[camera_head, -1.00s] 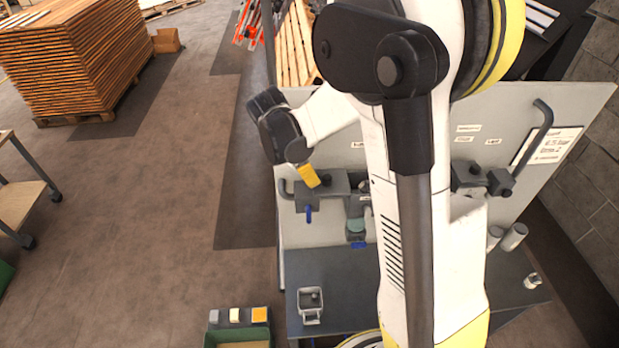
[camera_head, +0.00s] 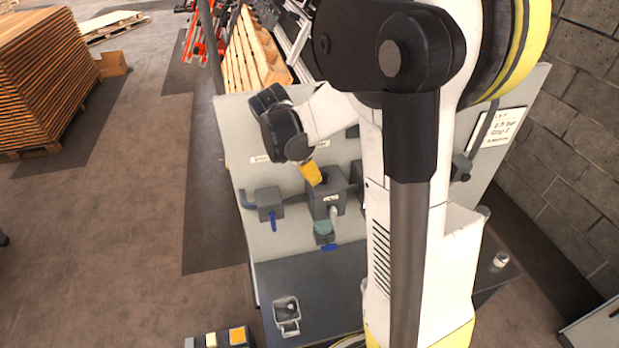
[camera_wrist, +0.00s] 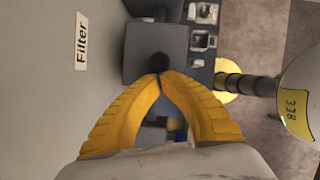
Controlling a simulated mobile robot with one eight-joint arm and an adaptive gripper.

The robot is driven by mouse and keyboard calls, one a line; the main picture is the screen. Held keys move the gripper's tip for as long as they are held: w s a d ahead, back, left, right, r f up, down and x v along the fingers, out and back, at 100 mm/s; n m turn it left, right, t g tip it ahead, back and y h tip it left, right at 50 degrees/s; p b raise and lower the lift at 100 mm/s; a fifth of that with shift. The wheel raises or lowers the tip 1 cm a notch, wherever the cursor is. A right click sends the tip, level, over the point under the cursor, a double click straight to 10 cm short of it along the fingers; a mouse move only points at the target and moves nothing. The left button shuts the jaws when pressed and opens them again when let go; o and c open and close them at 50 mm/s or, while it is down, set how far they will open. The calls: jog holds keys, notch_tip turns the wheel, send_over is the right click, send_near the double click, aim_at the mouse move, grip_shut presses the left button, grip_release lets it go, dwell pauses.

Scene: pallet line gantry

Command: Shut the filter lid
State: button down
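The filter unit (camera_head: 324,203) is a dark grey box on the upright grey panel, with a teal bowl (camera_head: 323,228) below it. In the wrist view its grey top (camera_wrist: 150,45) lies beside a "Filter" label (camera_wrist: 82,42). A dark round knob (camera_wrist: 158,63) shows just beyond my fingertips. My gripper (camera_wrist: 159,75) has yellow fingers with tips together, at or very near the knob; I cannot tell if they touch it. In the head view my gripper (camera_head: 312,173) is at the filter's upper left. How far the lid stands open is unclear.
A valve with a blue lever (camera_head: 273,218) is left of the filter. The panel (camera_head: 290,235) stands behind a dark bench (camera_head: 325,285), with a small open container (camera_head: 287,312) on it. My arm hides the panel's middle right.

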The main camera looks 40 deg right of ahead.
jog(key=shift+a, duration=0.15)
jog(key=w+a+r+b, duration=0.1)
jog(key=a+r, duration=0.7)
jog(key=r, duration=0.1)
jog(key=s+a+f+m+t+y+b, duration=0.1)
jog(key=s+a+f+m+b, duration=0.3)
jog(key=f+b, duration=0.6)
jog(key=s+a+f+m+t+y+b, duration=0.2)
jog(key=s+a+f+m+t+b, duration=0.2)
jog(key=f+m+b, duration=0.3)
jog(key=s+a+f+m+t+y+b, duration=0.1)
jog(key=s+a+f+m+b, duration=0.3)
jog(key=f+b, duration=0.9)
jog(key=shift+s+a+f+m+t, duration=0.25)
jog(key=shift+s+a+m+t, duration=0.1)
jog(key=shift+s+m+t, duration=0.45)
jog(key=shift+w, duration=0.25)
